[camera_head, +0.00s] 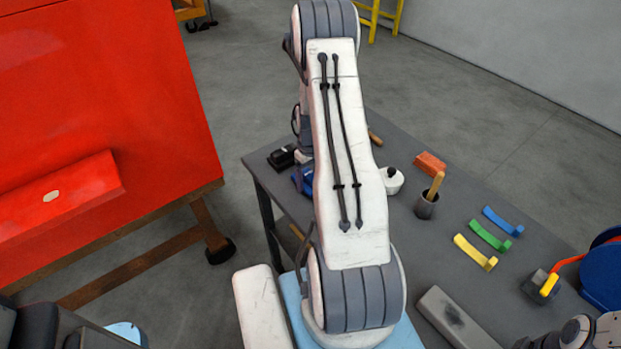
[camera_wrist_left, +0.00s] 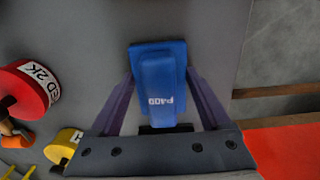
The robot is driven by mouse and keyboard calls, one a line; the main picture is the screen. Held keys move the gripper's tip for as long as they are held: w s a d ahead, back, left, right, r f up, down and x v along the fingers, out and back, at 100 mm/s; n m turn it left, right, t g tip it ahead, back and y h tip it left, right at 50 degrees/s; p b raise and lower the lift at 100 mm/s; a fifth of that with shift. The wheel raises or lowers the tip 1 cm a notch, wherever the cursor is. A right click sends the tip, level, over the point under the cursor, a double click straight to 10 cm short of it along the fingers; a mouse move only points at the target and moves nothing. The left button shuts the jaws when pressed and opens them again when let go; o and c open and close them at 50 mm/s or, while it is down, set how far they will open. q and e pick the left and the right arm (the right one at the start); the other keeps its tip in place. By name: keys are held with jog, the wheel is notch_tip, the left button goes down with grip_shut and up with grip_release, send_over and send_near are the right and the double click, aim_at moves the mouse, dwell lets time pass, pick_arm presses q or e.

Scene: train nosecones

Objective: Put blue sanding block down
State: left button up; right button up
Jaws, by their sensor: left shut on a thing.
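The blue sanding block (camera_wrist_left: 162,85), marked P400, sits lengthwise between the two fingers of my left gripper (camera_wrist_left: 160,78) in the left wrist view. The fingers are shut on its sides. The grey tabletop (camera_wrist_left: 205,25) shows behind it; I cannot tell whether the block touches it. In the head view, part of the blue block (camera_head: 303,180) shows at the table's left edge, beside my left arm, which hides most of the gripper. A part of my right arm shows at the lower right, but its finger state is unclear.
A black item (camera_head: 283,157) lies near the block at the table's left corner. A red block (camera_head: 430,163), a cup with a wooden handle (camera_head: 427,205) and coloured strips (camera_head: 490,233) lie to the right. A large red panel (camera_head: 90,120) stands left of the table.

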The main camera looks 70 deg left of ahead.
pick_arm(q)
jog(key=o, duration=1.5)
jog(key=shift+f, duration=0.1)
notch_tip(320, 180, up, 12)
jog(key=shift+r, duration=0.2)
jog(key=w+d+r+m, duration=0.4)
jog(key=w+d+m, duration=0.2)
jog(key=w+d, duration=0.6)
jog(key=w+d+r+m, duration=0.25)
jog(key=w+d, duration=0.25)
jog(key=d, duration=0.3)
jog(key=w+d+r+m, duration=0.1)
jog(key=w+d+m, duration=0.35)
jog(key=d, duration=0.35)
jog(key=s+d+r+m, duration=0.1)
jog(key=s+d+m, duration=0.15)
jog(key=d, duration=0.55)
jog(key=s+d+r+m, duration=0.15)
jog(key=d+m, duration=0.25)
jog(key=d, duration=0.5)
jog(key=s+d+m, duration=0.3)
jog(key=s, duration=0.1)
jog(key=s+d+m, duration=0.3)
jog(key=s+d, duration=0.1)
jog(key=s+d+r+m+h, duration=0.1)
jog(key=s+d+m, duration=0.2)
jog(key=s, duration=0.1)
jog(key=shift+s+d+m, duration=0.25)
jog(key=shift+s+d, duration=0.05)
jog(key=shift+d, duration=0.05)
